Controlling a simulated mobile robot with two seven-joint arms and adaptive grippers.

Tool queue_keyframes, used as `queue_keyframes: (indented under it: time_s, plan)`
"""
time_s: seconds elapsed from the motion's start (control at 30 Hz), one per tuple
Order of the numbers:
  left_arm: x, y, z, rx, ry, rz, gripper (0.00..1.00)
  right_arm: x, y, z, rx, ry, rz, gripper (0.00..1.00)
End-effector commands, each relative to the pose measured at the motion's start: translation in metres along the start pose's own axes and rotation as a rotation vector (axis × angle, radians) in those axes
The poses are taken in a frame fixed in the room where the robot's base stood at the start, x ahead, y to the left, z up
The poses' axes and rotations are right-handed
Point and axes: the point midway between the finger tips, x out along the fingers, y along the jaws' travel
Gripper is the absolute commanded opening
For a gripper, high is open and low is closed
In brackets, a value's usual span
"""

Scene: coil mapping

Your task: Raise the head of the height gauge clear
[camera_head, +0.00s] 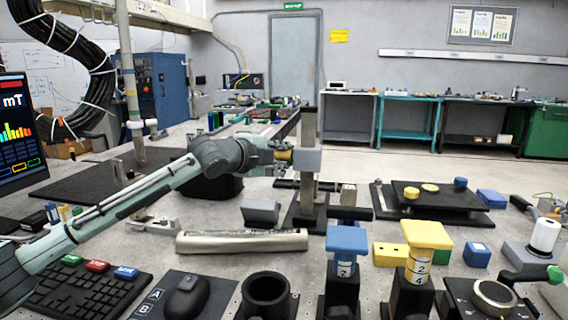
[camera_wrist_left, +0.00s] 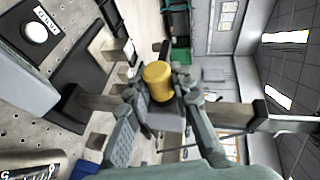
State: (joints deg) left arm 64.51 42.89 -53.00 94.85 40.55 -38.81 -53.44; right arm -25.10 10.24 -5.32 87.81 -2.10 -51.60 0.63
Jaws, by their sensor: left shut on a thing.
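The height gauge is an upright grey column (camera_head: 307,188) on a black base (camera_head: 305,216) near the middle of the head view. Its grey block-shaped head (camera_head: 307,159) sits high on the column, well above the base. A yellow knob (camera_head: 284,155) sticks out from the head's left side. My left gripper (camera_head: 280,158) reaches in from the left and is shut on this knob. In the left wrist view the yellow knob (camera_wrist_left: 158,80) lies between the fingers, with the column behind it. My right gripper is not in view.
A grey block (camera_head: 261,211) and a silver cylinder (camera_head: 242,240) lie left of and before the gauge. Blue-topped (camera_head: 347,239) and yellow-topped (camera_head: 426,234) posts stand in front to the right. A black plate with small parts (camera_head: 436,196) lies further right.

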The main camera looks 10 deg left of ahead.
Motion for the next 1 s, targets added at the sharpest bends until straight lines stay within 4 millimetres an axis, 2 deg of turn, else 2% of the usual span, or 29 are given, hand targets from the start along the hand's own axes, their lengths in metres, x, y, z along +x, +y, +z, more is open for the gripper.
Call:
queue_keyframes:
  time_s: [0.03,0.1,0.4,0.43,0.6,0.87,1.0]
  plan:
    - [-0.002,-0.011,0.0,0.001,-0.001,-0.01,0.0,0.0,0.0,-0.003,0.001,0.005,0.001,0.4]
    - [-0.003,-0.014,0.0,0.002,-0.001,-0.009,0.0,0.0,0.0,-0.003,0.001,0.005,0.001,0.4]
    - [-0.004,-0.015,0.0,0.002,-0.001,-0.008,0.0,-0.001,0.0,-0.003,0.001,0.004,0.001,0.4]
    - [-0.004,-0.015,0.0,0.002,-0.001,-0.008,0.24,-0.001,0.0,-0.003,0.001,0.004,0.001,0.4]
    - [-0.004,-0.014,0.0,0.002,-0.001,-0.006,0.44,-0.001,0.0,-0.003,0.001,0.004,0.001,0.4]
    - [-0.004,-0.013,-0.001,0.001,0.0,-0.003,0.44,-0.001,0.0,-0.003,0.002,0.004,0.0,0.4]
    - [-0.013,-0.013,0.0,0.001,-0.001,-0.004,0.44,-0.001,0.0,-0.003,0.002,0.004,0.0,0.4]
